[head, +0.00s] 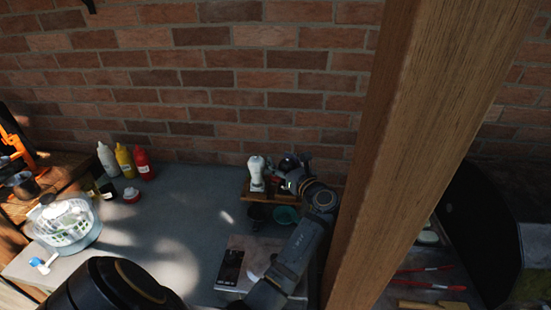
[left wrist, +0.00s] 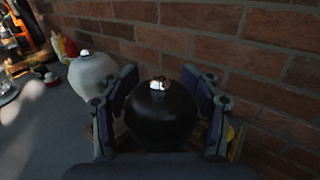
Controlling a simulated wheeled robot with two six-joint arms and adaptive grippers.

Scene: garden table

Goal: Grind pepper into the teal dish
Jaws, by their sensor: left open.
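A dark, round-topped mill (left wrist: 160,118) with a shiny knob stands between the fingers of my left gripper (left wrist: 162,95). The fingers are open on either side of it; contact is not visible. In the head view my left gripper (head: 294,178) is at the wooden stand (head: 258,196) by the wall and partly hides the dark mill (head: 288,163). A white mill (head: 256,170) stands to its left, and shows in the left wrist view (left wrist: 92,75) just outside the left finger.
A wooden post (head: 400,150) crosses the head view right of my arm. Red (head: 143,164), yellow (head: 124,161) and white (head: 107,159) bottles stand at the back left. A basket (head: 66,224) sits at the left. The table's middle (head: 185,215) is mostly clear.

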